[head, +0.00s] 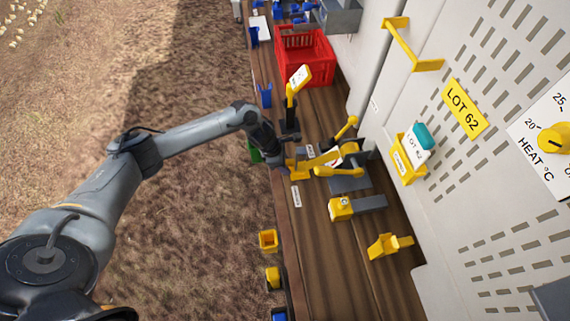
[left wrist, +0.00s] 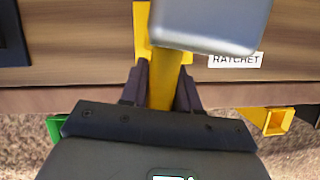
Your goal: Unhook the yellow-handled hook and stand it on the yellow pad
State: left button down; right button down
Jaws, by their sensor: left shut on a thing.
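My left gripper (head: 284,166) is at the front edge of the wooden bench, its arm reaching in from the left. In the left wrist view its two dark fingers (left wrist: 162,88) are shut on a yellow handle (left wrist: 165,84). A grey block (left wrist: 210,22) covers the handle's far end, and the hook's metal part cannot be made out. In the head view yellow parts (head: 318,160) lie just right of the fingers, and the handle is hard to separate from them. A yellow piece (left wrist: 141,32) shows beyond the fingers; I cannot tell whether it is the pad. My right gripper is not in view.
A yellow-levered ratchet device (head: 350,165) stands close right of the gripper. A red crate (head: 304,60) is at the back, with an upright yellow-handled tool (head: 297,80) before it. Yellow holders (head: 268,240) line the front edge. A pale cabinet wall (head: 470,190) bounds the right.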

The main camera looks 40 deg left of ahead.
pick_arm(q)
jog(key=c, duration=0.8)
grip_release()
jog(key=shift+o, duration=0.2)
